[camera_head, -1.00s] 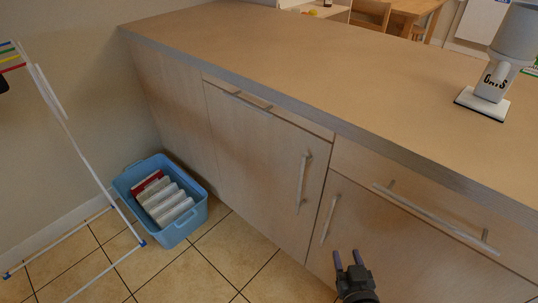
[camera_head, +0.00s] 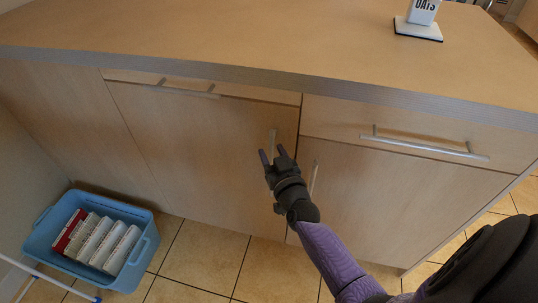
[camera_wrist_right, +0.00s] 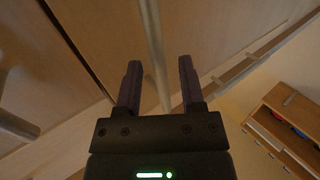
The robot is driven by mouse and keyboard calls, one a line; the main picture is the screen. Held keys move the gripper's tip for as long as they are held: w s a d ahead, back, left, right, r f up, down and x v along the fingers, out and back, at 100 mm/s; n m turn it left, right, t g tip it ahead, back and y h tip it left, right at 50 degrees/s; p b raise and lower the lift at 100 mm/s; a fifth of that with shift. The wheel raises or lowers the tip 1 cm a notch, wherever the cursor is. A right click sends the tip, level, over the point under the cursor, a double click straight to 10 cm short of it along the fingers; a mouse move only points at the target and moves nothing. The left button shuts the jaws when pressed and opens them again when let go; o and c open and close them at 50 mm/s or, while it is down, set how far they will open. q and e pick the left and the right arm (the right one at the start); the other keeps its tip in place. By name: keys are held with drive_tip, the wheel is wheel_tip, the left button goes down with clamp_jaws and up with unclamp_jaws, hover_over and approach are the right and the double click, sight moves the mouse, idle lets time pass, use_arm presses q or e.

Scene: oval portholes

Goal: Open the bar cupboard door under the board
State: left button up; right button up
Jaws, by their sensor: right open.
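The wooden bar counter has two cupboard doors below its top. The left door (camera_head: 200,150) and the right door (camera_head: 400,205) look closed, each with an upright bar handle near their shared seam. My right gripper (camera_head: 272,152) is open in front of the left door's handle (camera_head: 273,138), whose lower part it hides. In the right wrist view a handle bar (camera_wrist_right: 153,40) runs between the two fingers (camera_wrist_right: 160,65) as seen; I cannot tell how deep it sits. The right door's handle (camera_head: 314,178) is just right of the gripper. My left gripper is out of view.
Drawers with horizontal handles (camera_head: 425,147) sit above the doors. An oats jar (camera_head: 424,10) stands on a small white base on the countertop (camera_head: 250,45). A blue bin (camera_head: 145,262) with boxes is on the tiled floor at left. Floor (camera_head: 205,258) before the left door is clear.

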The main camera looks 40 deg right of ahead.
drive_tip(key=shift+w+d, duration=0.15)
drive_tip(key=shift+w, duration=0.3)
clamp_jaws()
idle(1.1)
